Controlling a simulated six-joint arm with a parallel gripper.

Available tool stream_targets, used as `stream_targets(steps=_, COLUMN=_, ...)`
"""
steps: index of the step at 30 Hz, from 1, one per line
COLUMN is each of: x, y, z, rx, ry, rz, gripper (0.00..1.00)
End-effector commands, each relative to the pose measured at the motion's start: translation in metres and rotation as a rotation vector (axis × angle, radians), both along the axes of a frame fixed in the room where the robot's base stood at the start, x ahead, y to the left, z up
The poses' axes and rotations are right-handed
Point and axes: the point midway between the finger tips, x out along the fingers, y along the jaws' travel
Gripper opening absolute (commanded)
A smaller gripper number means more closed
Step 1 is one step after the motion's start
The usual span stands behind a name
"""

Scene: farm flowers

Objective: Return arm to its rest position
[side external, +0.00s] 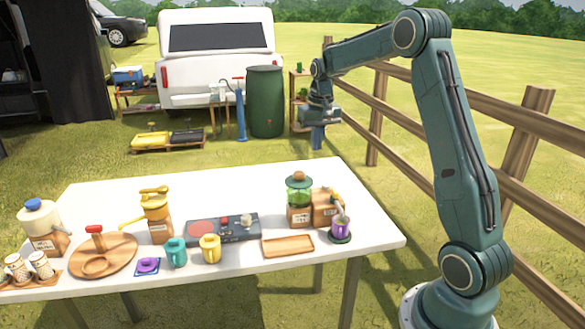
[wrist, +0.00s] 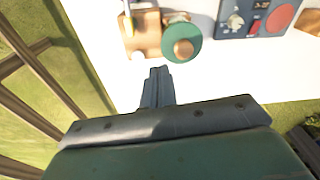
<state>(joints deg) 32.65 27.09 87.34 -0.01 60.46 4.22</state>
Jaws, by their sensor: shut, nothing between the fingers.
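My gripper (side external: 318,142) hangs pointing down at the end of my raised arm, above the far right edge of the white table (side external: 120,200) in the side view. It is shut and empty. In the wrist view my gripper's fingers (wrist: 157,76) are together, with the table's white top beyond them. A jar with a green body and brown knob (side external: 299,192) stands on the table below and nearer the camera; its round lid (wrist: 182,44) shows in the wrist view. My gripper is apart from everything on the table.
A stove (side external: 222,229), mugs, a grinder and a wooden tray (side external: 288,245) stand on the table. A wooden fence (side external: 520,130) runs behind my arm. The table's far right part is clear.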

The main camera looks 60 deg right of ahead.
Motion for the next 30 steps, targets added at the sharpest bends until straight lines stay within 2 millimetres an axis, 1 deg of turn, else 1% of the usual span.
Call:
stream_targets(steps=1, x=-0.003, y=0.014, z=0.012, rx=-0.009, ry=-0.013, rz=0.023, gripper=0.0)
stream_targets(steps=6, x=-0.016, y=0.055, z=0.041, rx=-0.03, ry=-0.05, rz=0.091, gripper=0.0)
stream_targets(steps=11, x=-0.034, y=0.092, z=0.064, rx=-0.049, ry=-0.084, rz=0.155, gripper=0.0)
stream_targets(steps=15, x=-0.053, y=0.123, z=0.08, rx=-0.065, ry=-0.117, rz=0.212, gripper=0.0)
stream_targets(steps=20, x=-0.078, y=0.156, z=0.093, rx=-0.08, ry=-0.154, rz=0.275, gripper=0.0)
stream_targets(steps=24, x=-0.103, y=0.182, z=0.101, rx=-0.092, ry=-0.187, rz=0.328, gripper=0.0)
stream_targets(steps=30, x=-0.14, y=0.214, z=0.105, rx=-0.108, ry=-0.236, rz=0.408, gripper=0.0)
